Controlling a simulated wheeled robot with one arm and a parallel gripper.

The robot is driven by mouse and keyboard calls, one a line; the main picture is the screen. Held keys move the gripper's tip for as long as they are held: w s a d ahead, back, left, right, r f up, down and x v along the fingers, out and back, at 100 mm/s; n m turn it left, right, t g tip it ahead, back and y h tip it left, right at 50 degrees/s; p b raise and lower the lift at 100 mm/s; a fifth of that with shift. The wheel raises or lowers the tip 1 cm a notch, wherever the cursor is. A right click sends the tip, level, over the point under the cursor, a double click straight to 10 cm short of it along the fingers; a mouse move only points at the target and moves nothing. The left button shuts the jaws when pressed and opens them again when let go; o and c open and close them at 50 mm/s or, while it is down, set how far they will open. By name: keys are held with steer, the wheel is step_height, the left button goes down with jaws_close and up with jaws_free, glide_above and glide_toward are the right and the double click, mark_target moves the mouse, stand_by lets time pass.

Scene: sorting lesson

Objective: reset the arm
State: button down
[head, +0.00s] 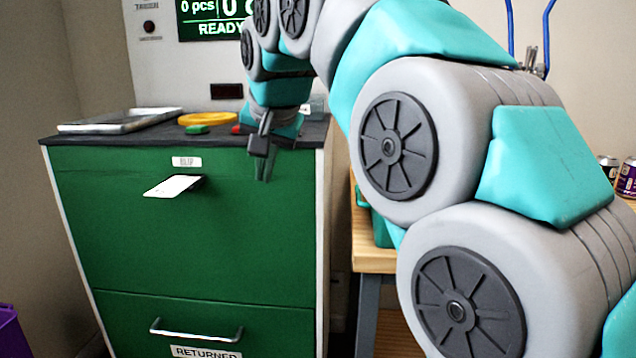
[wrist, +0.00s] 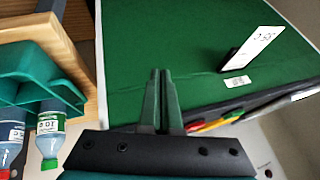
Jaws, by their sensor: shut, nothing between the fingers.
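My gripper (head: 262,146) hangs at the front right edge of the green cabinet's dark top, pointing down in front of the cabinet's green face. In the wrist view its two fingers (wrist: 160,75) are together with nothing between them. The arm is stretched out from the right of the head view towards the cabinet (head: 110,230). The cabinet's green front also shows in the wrist view (wrist: 190,40).
On the cabinet top are a metal tray (head: 120,121), a yellow disc (head: 207,118) and a green piece (head: 196,130). A white card (head: 172,186) juts from the front. A wooden table (head: 372,257) stands right; bottles (wrist: 50,130) sit in a green holder (wrist: 35,75).

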steer(key=s+d+f+n+g+h, duration=0.1)
steer(key=s+d+f+g, duration=0.1)
steer(key=s+d+f, duration=0.65)
steer(key=s+d+f+g+h, duration=0.2)
steer(key=s+d+f, duration=0.4)
steer(key=d+f, duration=0.4)
steer(key=s+d+f+g, duration=0.2)
steer(key=s+f, duration=0.5)
steer(key=s, duration=0.2)
steer(key=s+d+f+g, duration=0.2)
steer(key=s+d+f, duration=0.1)
steer(key=s+f, duration=0.5)
steer(key=shift+s+d+f+n, duration=0.2)
steer(key=shift+s+n, duration=0.2)
steer(key=shift+s, duration=0.7)
steer(key=shift+a, duration=0.2)
